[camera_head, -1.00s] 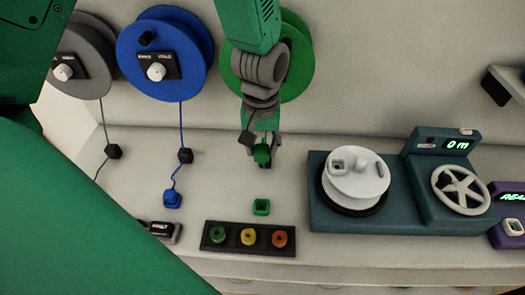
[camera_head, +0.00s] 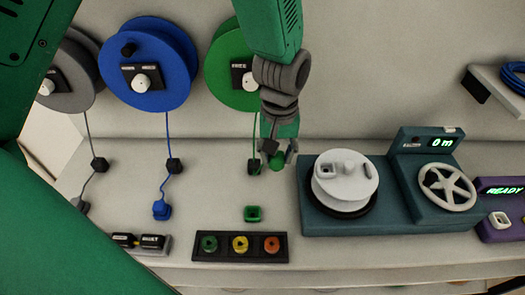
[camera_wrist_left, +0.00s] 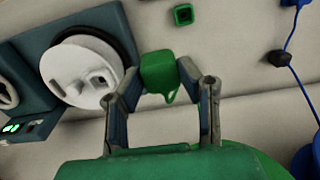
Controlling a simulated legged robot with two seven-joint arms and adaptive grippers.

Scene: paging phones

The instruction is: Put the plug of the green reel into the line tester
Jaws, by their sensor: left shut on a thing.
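The green reel (camera_head: 228,68) is on the back wall, partly covered by my arm. Its cord hangs down to a black bead (camera_head: 254,166). My left gripper (camera_head: 277,158) is shut on the green plug (camera_head: 275,163), held above the bench. The left wrist view shows the plug (camera_wrist_left: 159,72) between the fingertips (camera_wrist_left: 158,92). The purple unit (camera_head: 490,188) at the right edge reads READY and has a white square socket (camera_head: 499,219); I take it for the line tester, its label is not readable. My right gripper is not in view.
A teal machine (camera_head: 400,222) with a white drum (camera_head: 340,185), a handwheel (camera_head: 446,187) and a "0 m" display stands between my gripper and the purple unit. An empty green holder (camera_head: 252,214) and a black strip (camera_head: 226,254) with coloured rings lie in front. Blue (camera_head: 180,80) and grey reels hang left.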

